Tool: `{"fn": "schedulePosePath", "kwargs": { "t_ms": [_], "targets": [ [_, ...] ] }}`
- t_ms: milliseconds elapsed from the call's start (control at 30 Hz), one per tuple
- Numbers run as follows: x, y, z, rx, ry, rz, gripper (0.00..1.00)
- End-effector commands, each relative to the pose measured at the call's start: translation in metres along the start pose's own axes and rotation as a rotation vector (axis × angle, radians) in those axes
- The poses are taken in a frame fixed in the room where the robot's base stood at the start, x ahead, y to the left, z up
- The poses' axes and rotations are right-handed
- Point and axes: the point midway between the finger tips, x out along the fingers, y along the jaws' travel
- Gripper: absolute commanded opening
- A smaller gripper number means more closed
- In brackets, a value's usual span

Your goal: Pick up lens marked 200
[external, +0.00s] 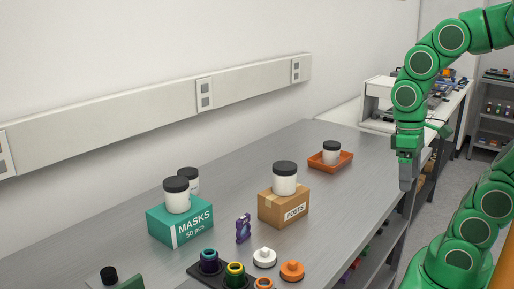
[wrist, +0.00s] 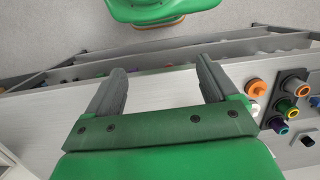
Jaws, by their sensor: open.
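No marking 200 can be read in either view, so I cannot tell which piece is that lens. Ring-topped pieces stand on a dark holder at the front of the bench: a blue one (external: 208,261), a yellow-and-green one (external: 235,272) and an orange one (external: 264,284). In the wrist view the blue-purple one (wrist: 280,127), the yellow one (wrist: 290,107) and the orange one (wrist: 293,87) are right of the fingers. My gripper (external: 406,182) is open and empty above the bench's right edge, apart from these pieces. Its fingers (wrist: 162,78) show bare bench between them.
A white knobbed piece (external: 264,258) and an orange one (external: 292,271) stand by the holder. Bench right of the carton is clear.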

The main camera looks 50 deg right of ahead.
Motion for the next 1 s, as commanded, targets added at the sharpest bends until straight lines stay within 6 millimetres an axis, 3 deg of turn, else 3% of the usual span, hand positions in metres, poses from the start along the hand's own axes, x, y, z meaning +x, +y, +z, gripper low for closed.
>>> {"fn": "schedulePosePath", "kwargs": {
  "t_ms": [33,200,467,667,1000],
  "targets": [
    [-0.007,0.014,-0.001,0.046,-0.004,0.036,0.87],
    [-0.031,0.013,0.003,0.046,-0.01,0.036,0.87],
    [-0.041,0.006,-0.027,0.044,-0.003,0.039,0.87],
    [-0.054,-0.003,-0.059,0.042,0.015,0.044,0.87],
    [-0.082,-0.035,-0.135,0.028,0.069,0.053,0.87]
  ]
}}
